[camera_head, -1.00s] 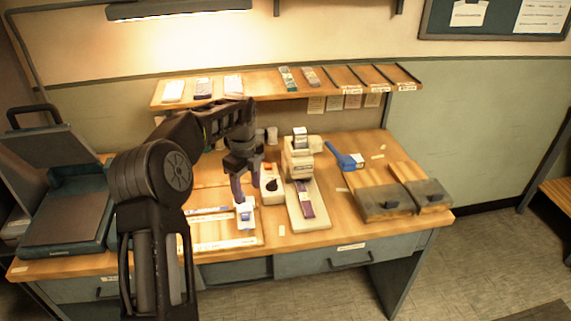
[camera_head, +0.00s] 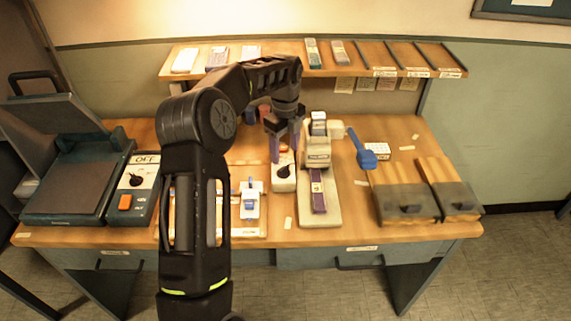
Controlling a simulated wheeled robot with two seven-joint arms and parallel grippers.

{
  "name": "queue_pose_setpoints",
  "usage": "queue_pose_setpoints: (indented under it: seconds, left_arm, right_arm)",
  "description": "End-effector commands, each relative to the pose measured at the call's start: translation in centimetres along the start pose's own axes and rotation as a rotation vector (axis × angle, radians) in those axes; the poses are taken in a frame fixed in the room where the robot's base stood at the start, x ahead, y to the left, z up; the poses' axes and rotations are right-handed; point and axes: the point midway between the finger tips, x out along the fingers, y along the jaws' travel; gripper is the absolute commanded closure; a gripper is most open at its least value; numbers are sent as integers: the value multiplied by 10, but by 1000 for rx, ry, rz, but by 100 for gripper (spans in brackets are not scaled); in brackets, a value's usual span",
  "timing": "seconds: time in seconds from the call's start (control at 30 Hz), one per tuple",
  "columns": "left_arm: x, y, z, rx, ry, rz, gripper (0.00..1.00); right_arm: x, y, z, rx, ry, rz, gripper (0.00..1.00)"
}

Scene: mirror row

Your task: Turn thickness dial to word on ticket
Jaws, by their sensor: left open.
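A small white box with a black pointer dial (camera_head: 284,171) stands on the bench, left of a beige stamping machine (camera_head: 317,155). I cannot read any words around this dial. My left gripper (camera_head: 286,152) points down just above and behind the dial, fingers apart and empty; I cannot tell whether it touches the box. A small white card with print (camera_head: 376,150) lies right of the machine; its words are too small to read, and I cannot tell if it is the ticket. My right gripper is not in view.
A heating press (camera_head: 70,160) stands at the left, with a control box (camera_head: 134,190) marked OFF. A blue-handled tool (camera_head: 362,150) and two wooden boxes (camera_head: 405,193) are at the right. A shelf (camera_head: 285,71) runs behind my arm. A blue-and-white item (camera_head: 250,203) lies left of the dial.

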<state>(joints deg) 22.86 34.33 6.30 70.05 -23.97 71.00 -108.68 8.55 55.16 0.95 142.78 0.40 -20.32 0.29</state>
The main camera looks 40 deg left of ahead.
Motion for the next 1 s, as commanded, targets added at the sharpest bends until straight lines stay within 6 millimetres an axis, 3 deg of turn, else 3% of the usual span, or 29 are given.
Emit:
queue_pose_setpoints:
  seconds: [0.3,0.5,0.8,1.0]
  left_arm:
    - [46,1,0,-1,1,2,40]
    - [65,0,0,-1,0,-1,40]
    - [68,0,0,-1,0,-2,41]
    - [68,0,0,-1,0,-2,57]
  right_arm:
    - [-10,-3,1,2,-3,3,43]
    - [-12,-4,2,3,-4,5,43]
    - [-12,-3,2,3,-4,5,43]
    - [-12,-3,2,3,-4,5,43]
